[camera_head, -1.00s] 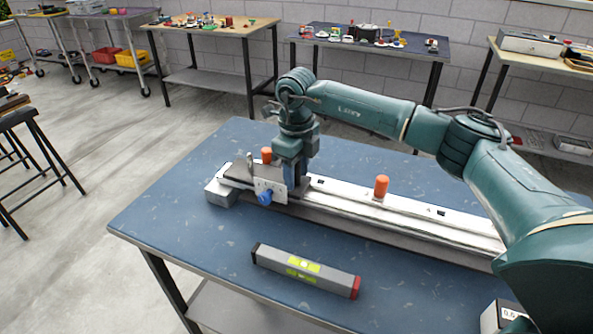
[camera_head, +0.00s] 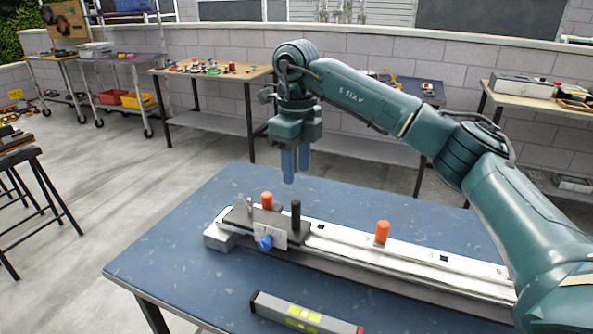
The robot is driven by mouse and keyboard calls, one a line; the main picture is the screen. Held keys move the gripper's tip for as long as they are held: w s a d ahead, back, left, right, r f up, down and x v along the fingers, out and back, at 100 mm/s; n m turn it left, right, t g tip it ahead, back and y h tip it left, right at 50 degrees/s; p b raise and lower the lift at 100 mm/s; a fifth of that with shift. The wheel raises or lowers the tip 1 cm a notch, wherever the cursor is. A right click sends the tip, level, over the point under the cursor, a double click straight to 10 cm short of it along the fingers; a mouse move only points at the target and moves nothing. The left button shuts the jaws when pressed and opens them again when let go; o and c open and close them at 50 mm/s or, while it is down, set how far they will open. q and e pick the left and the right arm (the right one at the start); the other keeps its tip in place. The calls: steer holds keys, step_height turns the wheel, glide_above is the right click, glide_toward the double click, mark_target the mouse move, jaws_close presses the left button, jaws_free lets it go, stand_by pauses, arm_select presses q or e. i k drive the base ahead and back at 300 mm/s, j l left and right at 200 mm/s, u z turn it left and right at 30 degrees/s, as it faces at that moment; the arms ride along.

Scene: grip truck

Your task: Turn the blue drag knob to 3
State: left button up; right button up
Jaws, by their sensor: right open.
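The blue drag knob (camera_head: 264,243) sits on the front face of a dark carriage (camera_head: 240,220) with a pale plate. The carriage rides near the left end of a long white rail (camera_head: 410,264) on the blue table. Any numbers by the knob are too small to read. My right gripper (camera_head: 289,181) points down above and behind the carriage, clear of it. Its blue fingers are open, with nothing visible between them. My left gripper is out of view.
Orange pegs (camera_head: 382,232) stand along the rail, and a black post (camera_head: 296,214) stands on the carriage. A grey spirit level (camera_head: 304,314) lies at the table's front. The blue table (camera_head: 180,245) is bare at left. Benches with small objects stand behind.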

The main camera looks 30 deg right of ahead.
mark_target(264, 243)
steer(key=k, duration=1)
